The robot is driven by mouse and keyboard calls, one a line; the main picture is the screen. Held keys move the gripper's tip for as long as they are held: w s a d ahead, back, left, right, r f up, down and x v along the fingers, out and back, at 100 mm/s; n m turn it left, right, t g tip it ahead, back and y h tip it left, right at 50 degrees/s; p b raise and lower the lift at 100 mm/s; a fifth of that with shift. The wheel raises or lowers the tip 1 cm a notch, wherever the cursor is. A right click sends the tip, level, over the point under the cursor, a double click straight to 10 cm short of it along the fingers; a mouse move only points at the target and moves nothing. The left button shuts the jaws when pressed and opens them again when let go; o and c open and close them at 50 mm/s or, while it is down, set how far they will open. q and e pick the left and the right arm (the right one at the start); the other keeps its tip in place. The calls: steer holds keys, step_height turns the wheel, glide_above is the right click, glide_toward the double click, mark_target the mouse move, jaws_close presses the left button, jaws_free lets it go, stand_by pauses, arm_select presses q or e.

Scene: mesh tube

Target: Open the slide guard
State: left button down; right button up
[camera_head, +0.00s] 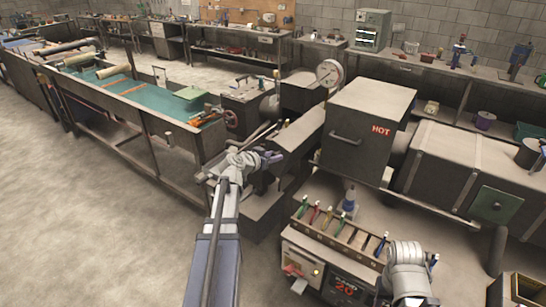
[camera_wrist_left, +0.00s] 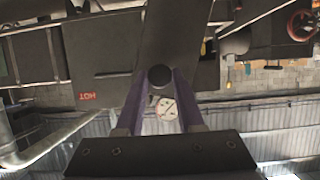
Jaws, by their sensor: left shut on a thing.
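My left gripper (camera_head: 271,156) reaches in to the dark machine left of the box marked HOT. In the left wrist view its two purple fingers (camera_wrist_left: 160,98) are closed about a round dark knob (camera_wrist_left: 160,76). A dark flat panel (camera_wrist_left: 176,38) stands just beyond the knob and looks like the slide guard. In the head view a sloped dark plate (camera_head: 297,133) lies beside the gripper; the knob is hidden there by the gripper and wrist. I cannot tell how far the guard is open. My right gripper's fingers are not visible; only part of my right arm shows at the lower right.
The HOT box (camera_head: 366,128) stands right of the gripper, with a round gauge (camera_head: 329,73) behind. A tool rack (camera_head: 338,240) with several coloured handles is in front. A green-topped table (camera_head: 150,100) is at the left. Open floor lies at the lower left.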

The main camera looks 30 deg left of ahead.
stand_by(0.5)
arm_select(q)
steer(key=a, duration=0.1)
steer(key=a+r+n+h+p, duration=0.1)
steer(key=a+r+n, duration=0.1)
steer(key=a, duration=0.1)
steer(key=shift+w+h+p, duration=0.25)
steer(key=shift+h+p, duration=0.05)
steer(key=shift+p, duration=0.05)
steer(key=shift+s+a+r+n+h, duration=0.1)
steer(key=shift+a+r+n+h, duration=0.05)
steer(key=shift+a+n+h, duration=0.2)
